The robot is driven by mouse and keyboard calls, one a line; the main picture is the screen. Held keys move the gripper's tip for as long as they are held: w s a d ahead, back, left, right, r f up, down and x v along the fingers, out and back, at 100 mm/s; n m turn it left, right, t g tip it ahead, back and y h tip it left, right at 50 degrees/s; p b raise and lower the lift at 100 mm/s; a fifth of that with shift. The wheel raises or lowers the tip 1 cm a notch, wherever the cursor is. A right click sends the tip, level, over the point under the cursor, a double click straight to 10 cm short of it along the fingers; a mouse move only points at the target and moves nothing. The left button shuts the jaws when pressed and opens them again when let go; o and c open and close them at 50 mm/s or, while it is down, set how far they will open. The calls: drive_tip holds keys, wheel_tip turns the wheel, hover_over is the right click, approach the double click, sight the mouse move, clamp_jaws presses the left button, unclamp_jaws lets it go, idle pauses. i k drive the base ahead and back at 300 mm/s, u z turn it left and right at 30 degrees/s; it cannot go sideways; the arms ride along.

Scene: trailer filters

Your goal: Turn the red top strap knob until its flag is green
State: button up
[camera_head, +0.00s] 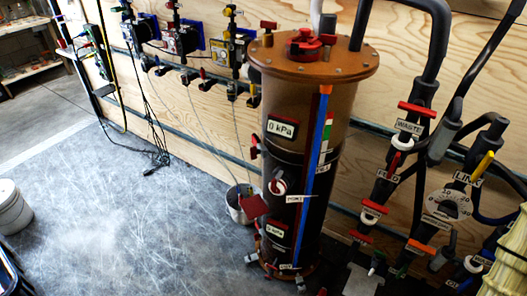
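A tall dark filter column (338,110) stands at the middle right under a copper-coloured lid (345,68). A red knob (305,42) sits on top of the lid. A small red part (254,152) sticks out at the column's upper left side. I see no clearly green flag beside these parts. My gripper is not in view.
A grey bucket (240,214) stands close behind the column's lower left. Pipes and labelled valves crowd the right, including one marked WASTE (409,127). A yellowish ribbed object (508,262) is at the lower right. The grey floor (120,225) at left is mostly open.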

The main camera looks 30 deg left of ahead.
sight(254, 153)
drive_tip(key=u, duration=2)
drive_tip(key=k, duration=0.5)
drive_tip(key=z, duration=0.3)
drive_tip(key=i, duration=0.45)
drive_tip(key=u, duration=0.05)
